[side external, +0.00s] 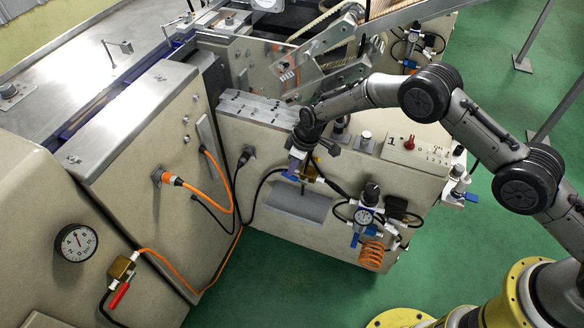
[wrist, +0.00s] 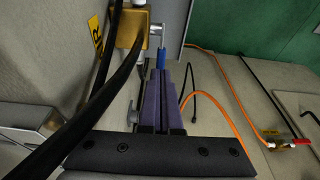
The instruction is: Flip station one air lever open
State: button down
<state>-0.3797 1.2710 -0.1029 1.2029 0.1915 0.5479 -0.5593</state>
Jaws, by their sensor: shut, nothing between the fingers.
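The air lever has a blue handle (wrist: 161,55) on a metal stem beside a brass valve body (wrist: 130,30) in the wrist view. In the side view the brass valve (side external: 309,173) is on the front of the station marked 1, partly hidden by my gripper. My gripper (side external: 295,170) points down at this valve. In the wrist view its purple fingers (wrist: 163,75) are together with nothing between them, and their tips are right at the lower end of the blue handle. I cannot tell whether they touch it. A dark hose crosses in front of the valve.
A regulator with a gauge (side external: 365,217) and an orange coil (side external: 371,255) stands right of the valve. A grey plate (side external: 300,204) is below it. Another brass valve with a red handle (side external: 120,295) is at the lower left. Orange and black cables hang left. Green floor is clear in front.

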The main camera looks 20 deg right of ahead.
jog(key=shift+a+f, duration=0.1)
jog(key=shift+f, duration=0.2)
jog(key=shift+w+f, duration=0.1)
jog(key=shift+w, duration=0.05)
jog(key=shift+w+a+f, duration=0.4)
jog(key=shift+a+f, duration=0.05)
jog(key=shift+f, duration=0.1)
dwell(0.4)
